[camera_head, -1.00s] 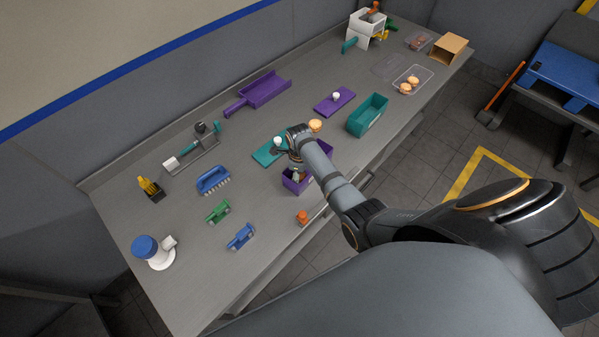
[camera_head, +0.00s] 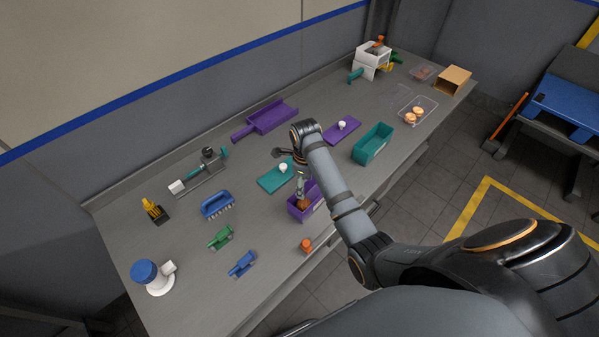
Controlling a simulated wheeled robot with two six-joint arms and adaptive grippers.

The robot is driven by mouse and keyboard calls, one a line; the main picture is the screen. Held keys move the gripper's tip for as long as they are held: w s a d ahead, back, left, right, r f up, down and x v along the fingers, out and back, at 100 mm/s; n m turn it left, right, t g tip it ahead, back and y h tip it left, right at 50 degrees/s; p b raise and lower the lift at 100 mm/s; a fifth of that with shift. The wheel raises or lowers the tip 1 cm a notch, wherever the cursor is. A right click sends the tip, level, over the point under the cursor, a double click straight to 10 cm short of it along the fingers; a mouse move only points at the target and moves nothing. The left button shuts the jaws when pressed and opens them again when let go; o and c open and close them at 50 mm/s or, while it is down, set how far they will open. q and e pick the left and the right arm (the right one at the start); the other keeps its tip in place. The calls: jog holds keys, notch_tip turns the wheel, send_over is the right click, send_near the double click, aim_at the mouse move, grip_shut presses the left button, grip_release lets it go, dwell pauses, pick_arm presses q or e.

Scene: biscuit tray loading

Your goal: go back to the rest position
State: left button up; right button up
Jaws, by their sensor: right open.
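My right gripper (camera_head: 281,152) is above the grey bench (camera_head: 190,240), near the far side of the teal board (camera_head: 270,182). It is small and partly hidden by its wrist; I see nothing held in it. My right arm comes in from the lower right and covers part of the bench middle. A clear tray (camera_head: 428,119) with biscuits (camera_head: 415,112) stands at the right of the bench. My left gripper is out of view.
Beside my forearm stands a purple bin (camera_head: 298,212) holding tools. A teal bin (camera_head: 371,150) and a purple board (camera_head: 338,134) lie right of the arm. A purple scoop (camera_head: 268,118), brushes and clips lie left. A wall runs behind the bench.

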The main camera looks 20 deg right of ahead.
jog(key=s+r+n+t, duration=0.2)
jog(key=s+n, duration=0.8)
jog(key=n, duration=0.4)
jog(key=s+r+n+t, duration=0.2)
jog(key=s+n, duration=0.8)
jog(key=n, duration=0.4)
jog(key=s+d+f+g+b, duration=0.1)
jog(key=d+f+b, duration=0.1)
jog(key=f, duration=1.3)
jog(key=s+d+f+g+b, duration=0.1)
jog(key=f, duration=1.3)
jog(key=s+d+f+g+b, duration=0.1)
jog(key=s+f+b, duration=0.1)
jog(key=s+f, duration=1.6)
jog(key=shift+s+d+f+m+h+b, duration=0.2)
jog(key=shift+s+f+m+h+b, duration=0.15)
jog(key=shift+f, duration=0.55)
